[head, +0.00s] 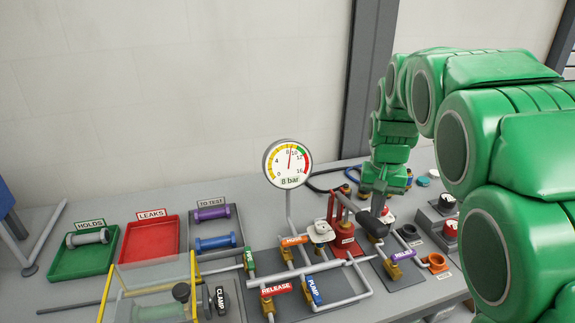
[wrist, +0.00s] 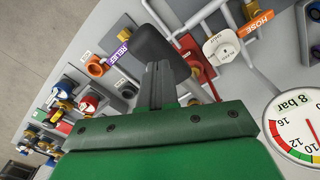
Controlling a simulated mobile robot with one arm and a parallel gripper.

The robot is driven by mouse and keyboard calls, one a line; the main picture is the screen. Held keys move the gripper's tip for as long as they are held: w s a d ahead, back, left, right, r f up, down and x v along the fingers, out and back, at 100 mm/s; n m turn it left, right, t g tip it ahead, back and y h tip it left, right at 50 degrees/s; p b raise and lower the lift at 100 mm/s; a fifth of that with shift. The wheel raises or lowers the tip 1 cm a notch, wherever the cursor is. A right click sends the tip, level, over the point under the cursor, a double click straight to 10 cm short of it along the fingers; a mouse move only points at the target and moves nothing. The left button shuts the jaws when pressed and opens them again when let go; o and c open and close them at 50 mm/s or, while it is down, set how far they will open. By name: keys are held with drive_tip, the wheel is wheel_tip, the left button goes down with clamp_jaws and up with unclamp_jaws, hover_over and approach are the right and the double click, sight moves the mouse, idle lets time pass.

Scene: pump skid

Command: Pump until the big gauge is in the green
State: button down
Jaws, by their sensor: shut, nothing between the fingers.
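The big round gauge (head: 288,163) stands on a post, marked "8 bar". Its needle points nearly straight up, close to 8, in or by the yellow band and short of the green band. It is partly cut off in the wrist view (wrist: 297,118). The red hand pump (head: 343,238) has a lever with a black grip (head: 372,224), sloping down toward the front right. My gripper (head: 378,207) is shut and empty, right by this grip. In the wrist view, the black grip (wrist: 160,52) lies just beyond my fingertips (wrist: 160,70); whether they touch is unclear.
Valves tagged HOSE (head: 294,240), RELIEF (head: 404,254), RELEASE (head: 275,289) and PUMP (head: 314,290) crowd the skid near the lever. A green HOLDS tray (head: 84,262) and red LEAKS tray (head: 150,241) lie left. A clear guard with yellow edges (head: 193,285) stands in front.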

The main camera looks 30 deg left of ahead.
sight(373, 221)
drive_tip(key=shift+f, duration=4.3)
drive_tip(key=shift+r, duration=4.3)
drive_tip(key=shift+f, duration=2.95)
drive_tip(key=shift+r, duration=2.9)
drive_tip(key=shift+r, duration=0.15)
